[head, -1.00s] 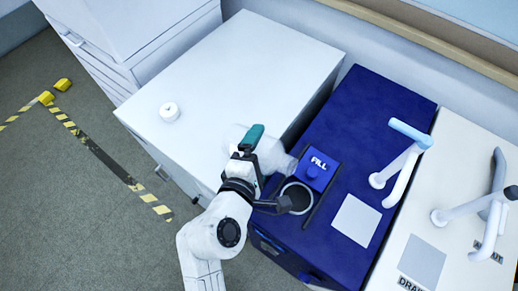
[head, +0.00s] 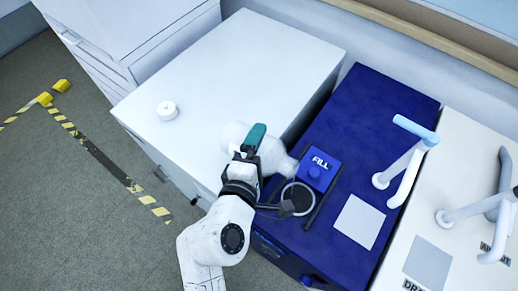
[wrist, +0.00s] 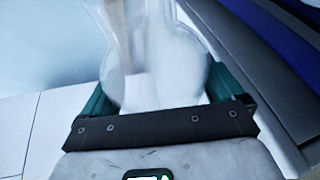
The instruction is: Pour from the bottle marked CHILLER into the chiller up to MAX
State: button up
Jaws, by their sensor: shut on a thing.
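The chiller is the dark blue unit (head: 370,130) with a raised lid marked FILL (head: 320,168) and a round, pale-rimmed filler opening (head: 304,186). My gripper (head: 251,146) is shut on a clear whitish bottle (head: 233,134), which lies tipped over with its neck (head: 286,164) toward the FILL lid and opening. In the wrist view, the teal fingers of my gripper (wrist: 160,92) flank the blurred bottle (wrist: 165,75). Whether the mouth is over the opening or liquid flows is unclear. No bottle label or MAX mark is readable. A dark part of my arm covers some of the opening.
A white cap (head: 168,110) lies on the white cabinet top (head: 250,65), otherwise clear. A spout with a light blue top (head: 408,150) stands on the blue unit. A white unit marked DRAIN (head: 470,160) adjoins on the right. Striped tape (head: 150,200) marks the floor.

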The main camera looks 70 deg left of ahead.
jog(key=shift+r, duration=0.15)
jog(key=shift+f+m+b, duration=0.2)
jog(key=shift+m+b, duration=0.1)
jog(key=shift+b, duration=0.2)
jog(key=shift+r+y, duration=0.15)
jog(key=shift+y, duration=0.15)
jog(key=shift+f+m+b, duration=0.2)
jog(key=shift+m+b, duration=0.1)
jog(key=shift+b, duration=0.3)
jog(key=shift+d+m+b, duration=0.15)
jog(key=shift+m+b, duration=0.15)
jog(key=shift+b, duration=0.05)
jog(key=shift+w+y+b, duration=0.1)
jog(key=shift+y+b, duration=0.2)
jog(key=shift+b, duration=0.05)
dwell(0.3)
jog(key=shift+w+d+m+y+b, duration=0.1)
jog(key=shift+d+m+y+b, duration=0.15)
jog(key=shift+m+b, duration=0.45)
dwell(2.6)
jog(key=shift+r, duration=0.1)
dwell(1.1)
